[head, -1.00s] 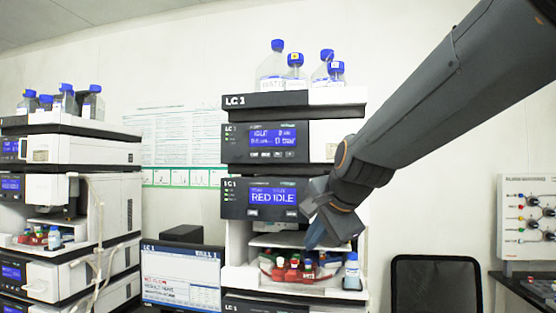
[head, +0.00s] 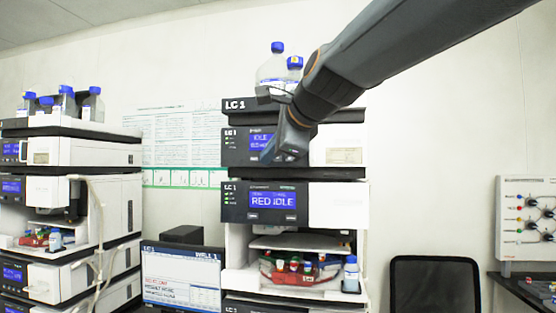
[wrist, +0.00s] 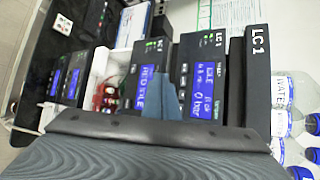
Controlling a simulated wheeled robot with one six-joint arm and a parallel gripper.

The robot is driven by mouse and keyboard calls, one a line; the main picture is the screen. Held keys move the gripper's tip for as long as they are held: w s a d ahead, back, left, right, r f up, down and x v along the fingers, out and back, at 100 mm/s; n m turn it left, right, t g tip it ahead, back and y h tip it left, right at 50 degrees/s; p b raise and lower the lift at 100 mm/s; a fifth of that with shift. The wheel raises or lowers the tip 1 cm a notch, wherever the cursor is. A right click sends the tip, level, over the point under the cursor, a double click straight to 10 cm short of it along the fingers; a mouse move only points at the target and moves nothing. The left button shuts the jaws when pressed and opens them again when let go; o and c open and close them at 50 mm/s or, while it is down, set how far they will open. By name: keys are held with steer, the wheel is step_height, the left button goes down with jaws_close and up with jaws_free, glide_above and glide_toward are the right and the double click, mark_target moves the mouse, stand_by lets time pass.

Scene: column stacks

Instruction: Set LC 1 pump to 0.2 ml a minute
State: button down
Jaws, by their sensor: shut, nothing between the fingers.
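The LC 1 stack stands in the middle of the head view. Its pump module (head: 234,148) is the upper dark panel, with a blue display (head: 260,140) reading IDLE; the smaller line is partly covered. My gripper (head: 276,156) is shut and empty in front of this panel, hiding the display's right part and the keys below. In the wrist view, which is turned sideways, my fingers (wrist: 162,98) lie between the pump display (wrist: 206,88), showing 0 bar, and the RED IDLE display (wrist: 147,85). I cannot tell whether they touch the panel.
Below the pump sits a module with a RED IDLE display (head: 272,200) and an open bay with small red and white vials (head: 294,265). Blue-capped bottles (head: 272,68) stand on top. A monitor (head: 182,278) is at lower left, a second stack (head: 95,150) further left.

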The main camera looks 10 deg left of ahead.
steer(key=b, duration=0.3)
glide_toward(270, 165)
steer(key=shift+w+a+f, duration=0.85)
steer(key=shift+a, duration=0.25)
steer(key=shift+w+p, duration=0.15)
steer(key=shift+p, duration=0.15)
stand_by(1.1)
steer(key=shift+w, duration=0.25)
steer(key=shift+w, duration=0.4)
stand_by(0.7)
steer(key=shift+s, duration=0.15)
steer(key=shift+s+p, duration=0.4)
steer(key=shift+s, duration=0.25)
